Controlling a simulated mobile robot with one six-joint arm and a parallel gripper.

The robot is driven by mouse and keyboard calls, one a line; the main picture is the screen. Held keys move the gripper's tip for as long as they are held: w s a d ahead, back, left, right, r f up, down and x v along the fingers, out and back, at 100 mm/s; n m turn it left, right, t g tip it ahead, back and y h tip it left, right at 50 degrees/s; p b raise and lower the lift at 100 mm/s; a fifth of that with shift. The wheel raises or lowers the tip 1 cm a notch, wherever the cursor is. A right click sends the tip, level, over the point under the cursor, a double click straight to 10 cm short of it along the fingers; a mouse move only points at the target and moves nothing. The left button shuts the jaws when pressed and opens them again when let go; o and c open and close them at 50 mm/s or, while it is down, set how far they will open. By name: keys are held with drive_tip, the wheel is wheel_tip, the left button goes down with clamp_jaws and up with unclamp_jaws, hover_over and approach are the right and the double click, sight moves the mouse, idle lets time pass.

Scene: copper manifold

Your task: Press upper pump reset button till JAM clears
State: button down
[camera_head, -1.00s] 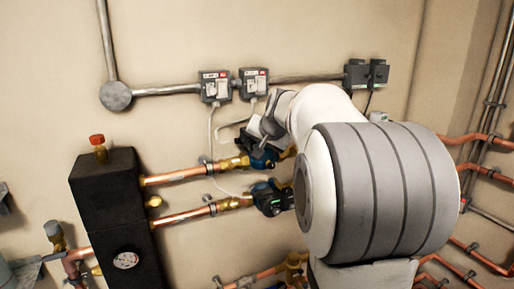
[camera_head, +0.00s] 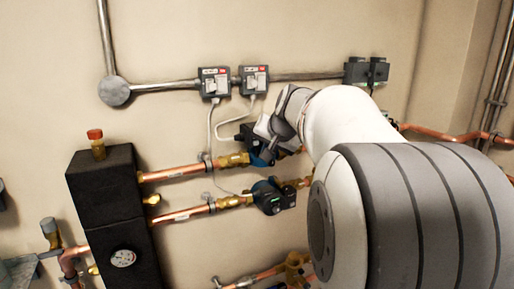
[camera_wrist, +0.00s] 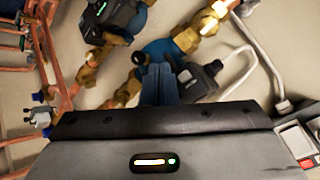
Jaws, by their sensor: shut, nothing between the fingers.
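The upper pump (camera_head: 257,157), blue and dark, sits on the upper copper pipe, partly covered by my gripper. In the wrist view its blue body (camera_wrist: 163,50) shows behind the fingers, with a dark box (camera_wrist: 204,78) and pale cable beside it. Its front face, reset button and any JAM sign are hidden. My gripper (camera_wrist: 157,70) is shut and empty, its fingertips overlapping the upper pump; I cannot tell whether they touch it. The lower pump (camera_head: 270,197) is clear of the gripper, and its dark face (camera_wrist: 110,18) shows small green lights.
Two grey switch boxes (camera_head: 214,83) (camera_head: 253,80) with red marks are on the wall above. A black manifold block (camera_head: 103,190) with a red-capped valve (camera_head: 96,143) and a gauge (camera_head: 122,258) stands left. Copper pipes run around the pumps. Dark wall boxes (camera_head: 366,72) hang upper right.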

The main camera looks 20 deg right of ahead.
drive_tip(key=shift+s+b, duration=0.4)
drive_tip(key=shift+s, duration=0.75)
